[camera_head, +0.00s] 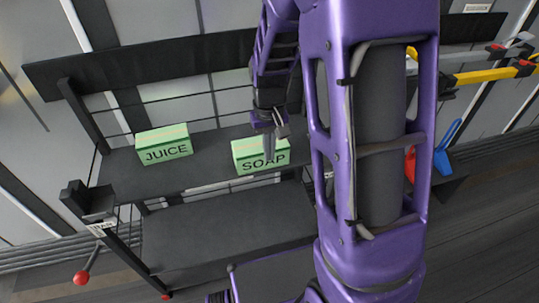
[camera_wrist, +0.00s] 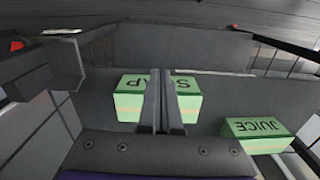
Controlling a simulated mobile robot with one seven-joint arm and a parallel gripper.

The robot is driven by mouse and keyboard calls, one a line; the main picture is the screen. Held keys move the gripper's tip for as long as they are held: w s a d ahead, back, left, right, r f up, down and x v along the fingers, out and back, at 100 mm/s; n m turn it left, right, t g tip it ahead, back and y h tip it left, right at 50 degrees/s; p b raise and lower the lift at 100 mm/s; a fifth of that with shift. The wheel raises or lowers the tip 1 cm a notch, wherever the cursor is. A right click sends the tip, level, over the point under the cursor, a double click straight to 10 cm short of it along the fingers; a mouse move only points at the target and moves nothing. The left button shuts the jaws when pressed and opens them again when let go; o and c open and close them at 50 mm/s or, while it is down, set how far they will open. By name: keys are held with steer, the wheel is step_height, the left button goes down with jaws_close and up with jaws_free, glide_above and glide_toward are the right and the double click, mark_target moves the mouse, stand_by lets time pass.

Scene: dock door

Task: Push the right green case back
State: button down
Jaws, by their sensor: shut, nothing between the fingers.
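The right green case, marked SOAP (camera_head: 245,153), sits upright on the dark upper shelf (camera_head: 205,170), close to its front edge.
A lower dark shelf (camera_head: 215,237) lies empty below. A dark back board (camera_head: 150,62) and wire grid stand behind the cases. A post with a red knob (camera_head: 82,278) is at the left front. Yellow bars (camera_head: 485,75) and a blue handle (camera_head: 447,145) are at the right.

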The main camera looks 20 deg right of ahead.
mark_target(266, 164)
steer(key=w+f, duration=0.1)
steer(key=f, duration=0.2)
steer(key=w+f+b, duration=0.1)
steer(key=f, duration=0.2)
steer(key=w+f+b, duration=0.1)
steer(key=f, duration=0.2)
steer(key=shift+f, duration=0.15)
steer(key=shift+w, duration=0.5)
